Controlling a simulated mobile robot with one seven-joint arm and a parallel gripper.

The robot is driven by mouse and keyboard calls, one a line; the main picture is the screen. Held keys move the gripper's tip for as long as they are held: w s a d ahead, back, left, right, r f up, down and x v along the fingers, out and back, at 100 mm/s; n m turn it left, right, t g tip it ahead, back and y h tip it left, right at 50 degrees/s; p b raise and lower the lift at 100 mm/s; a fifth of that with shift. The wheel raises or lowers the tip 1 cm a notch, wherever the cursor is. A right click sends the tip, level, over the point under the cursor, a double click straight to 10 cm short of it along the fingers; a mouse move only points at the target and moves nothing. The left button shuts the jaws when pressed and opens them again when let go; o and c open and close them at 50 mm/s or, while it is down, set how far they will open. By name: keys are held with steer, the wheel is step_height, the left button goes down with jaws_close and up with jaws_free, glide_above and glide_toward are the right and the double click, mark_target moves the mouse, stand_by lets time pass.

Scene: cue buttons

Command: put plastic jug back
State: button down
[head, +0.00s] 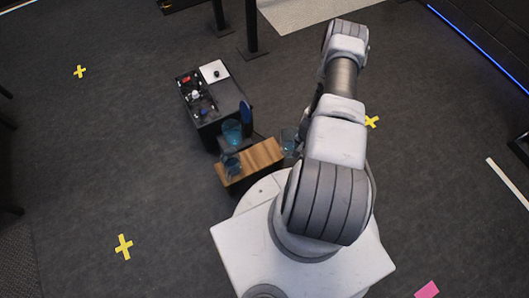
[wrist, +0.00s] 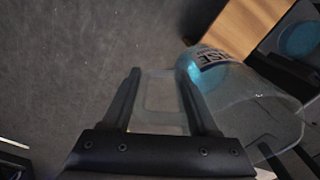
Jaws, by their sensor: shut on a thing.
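A clear plastic jug (wrist: 255,92) with a printed label and some blue liquid lies across the right of the wrist view. My gripper (wrist: 159,70) has its two fingers on either side of the jug's clear handle and is shut on it. In the head view the jug (head: 288,140) shows beside the right end of a wooden board (head: 257,163). My arm hides the gripper there. The board's corner shows behind the jug in the wrist view. I cannot tell whether the jug touches the board.
One clear bluish vessel (head: 232,168) stands on the board's left end, another (head: 232,131) just behind it. A dark cabinet (head: 228,98) behind carries a white pad (head: 214,72) and several small items. Dark posts stand farther back. The floor to the left is open, with yellow crosses.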

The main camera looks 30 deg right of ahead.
steer(key=shift+a+f, duration=0.25)
steer(key=shift+f, duration=0.05)
steer(key=w+a+f+b, duration=0.1)
steer(key=w+a+f, duration=0.1)
steer(key=w+a+f+b, duration=0.1)
steer(key=w+a+f, duration=0.1)
steer(key=w+a, duration=0.1)
steer(key=w+a+f+b, duration=0.1)
steer(key=w+a+f, duration=0.1)
steer(key=w, duration=0.1)
steer(key=shift+a+f+b, duration=0.25)
steer(key=shift+f+b, duration=0.85)
steer(key=shift+f, duration=1.2)
steer(key=shift+f, duration=0.1)
steer(key=shift+f, duration=0.1)
steer(key=shift+c, duration=0.8)
jaws_free()
